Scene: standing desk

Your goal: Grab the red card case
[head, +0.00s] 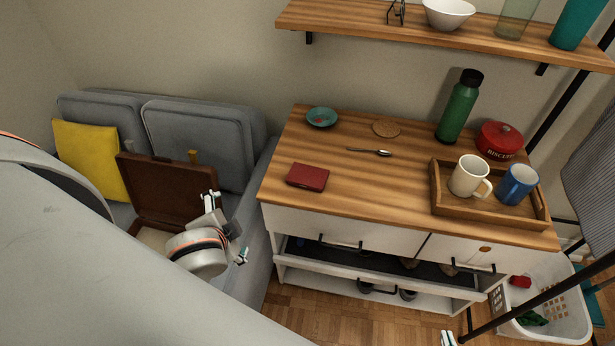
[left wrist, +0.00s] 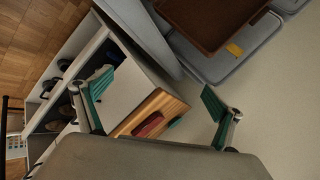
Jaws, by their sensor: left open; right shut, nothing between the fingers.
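The red card case (head: 307,177) lies flat on the wooden top of the white cabinet, near its left front edge. It also shows in the left wrist view (left wrist: 149,125), between my spread fingers but farther off. My left gripper (head: 226,228) is open and empty, left of the cabinet and in front of the sofa. It is apart from the case. Its two teal-padded fingers stand wide apart in the left wrist view (left wrist: 157,92). My right gripper (head: 448,338) shows only as a small tip at the bottom edge, away from the case, shut and empty.
The cabinet top (head: 350,200) also holds a teal dish (head: 321,117), spoon (head: 370,151), coaster (head: 386,129), green bottle (head: 459,108), red biscuit tin (head: 499,141) and tray (head: 470,208) with two mugs. A shelf (head: 430,35) hangs above. A brown open case (head: 168,188) sits on the sofa.

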